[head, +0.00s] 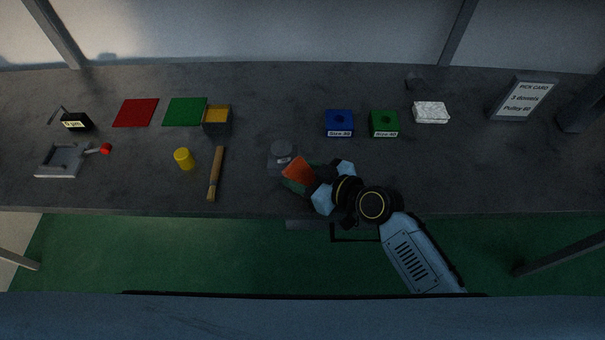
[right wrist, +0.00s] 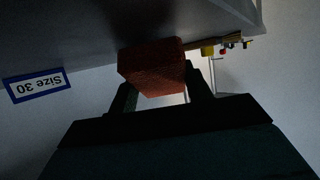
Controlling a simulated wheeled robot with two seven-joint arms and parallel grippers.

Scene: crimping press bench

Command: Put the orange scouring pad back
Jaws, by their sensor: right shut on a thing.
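The orange scouring pad (head: 298,171) is held in my right gripper (head: 308,181), near the front edge of the bench in the head view. In the right wrist view the pad (right wrist: 152,64) is a rough orange block between the two dark fingers of the right gripper (right wrist: 160,92). The pad is tilted in the head view. I cannot tell whether it touches the bench. A grey round-topped object (head: 282,152) is just behind it, partly hidden. My left gripper is not in view.
Left of the pad are a wooden-handled brush (head: 215,175), a yellow cylinder (head: 184,159) and a dark box with a yellow-orange top (head: 216,119). Blue (head: 340,122) and green (head: 384,122) labelled blocks and a white speckled block (head: 431,112) stand behind right. The bench's front right is clear.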

